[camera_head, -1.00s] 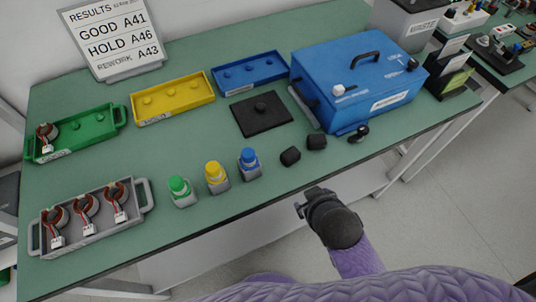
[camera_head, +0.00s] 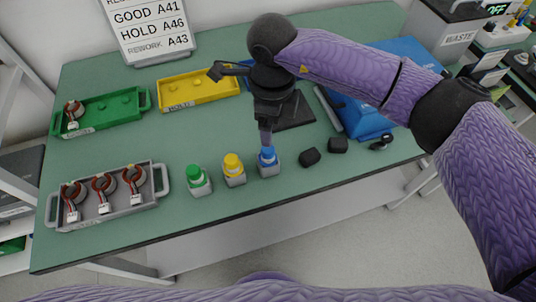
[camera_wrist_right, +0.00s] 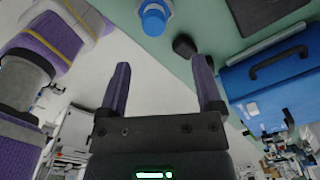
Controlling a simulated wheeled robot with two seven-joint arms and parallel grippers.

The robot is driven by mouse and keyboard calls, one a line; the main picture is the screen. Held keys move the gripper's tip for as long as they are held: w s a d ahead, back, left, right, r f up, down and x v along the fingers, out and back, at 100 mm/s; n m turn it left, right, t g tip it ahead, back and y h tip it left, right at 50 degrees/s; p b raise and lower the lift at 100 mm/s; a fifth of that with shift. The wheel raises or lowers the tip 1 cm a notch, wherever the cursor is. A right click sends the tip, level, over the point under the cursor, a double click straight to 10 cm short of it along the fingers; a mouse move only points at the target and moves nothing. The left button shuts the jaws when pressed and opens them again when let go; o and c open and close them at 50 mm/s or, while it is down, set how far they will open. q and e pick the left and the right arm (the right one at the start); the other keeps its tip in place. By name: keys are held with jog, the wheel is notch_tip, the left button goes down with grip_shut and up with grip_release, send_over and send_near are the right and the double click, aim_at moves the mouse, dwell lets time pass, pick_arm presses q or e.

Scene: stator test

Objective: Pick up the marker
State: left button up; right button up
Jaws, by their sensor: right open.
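Three short capped markers stand upright in small grey holders near the table's front edge: a green one (camera_head: 197,176), a yellow one (camera_head: 233,166) and a blue one (camera_head: 267,157). My right gripper (camera_head: 265,141) points down just above and behind the blue marker in the head view. In the right wrist view my right gripper (camera_wrist_right: 162,75) has its two purple fingers spread with nothing between them. The blue marker (camera_wrist_right: 153,19) shows there beyond the fingertips, apart from them. My left gripper is not in view.
A grey tray (camera_head: 150,200) with coiled parts lies at left. Green (camera_head: 100,108) and yellow (camera_head: 195,88) trays lie behind. Two small black blocks (camera_head: 310,157) sit right of the blue marker. A blue box (camera_head: 360,118) is partly hidden by my right arm.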

aim_at(269, 150)
jog(key=f, duration=0.3)
jog(key=f+b, duration=0.1)
jog(key=f, duration=0.5)
jog(key=shift+s+a+b, duration=0.25)
jog(key=shift+a+b, duration=0.05)
jog(key=shift+b, duration=0.1)
jog(key=shift+r, duration=0.1)
grip_shut()
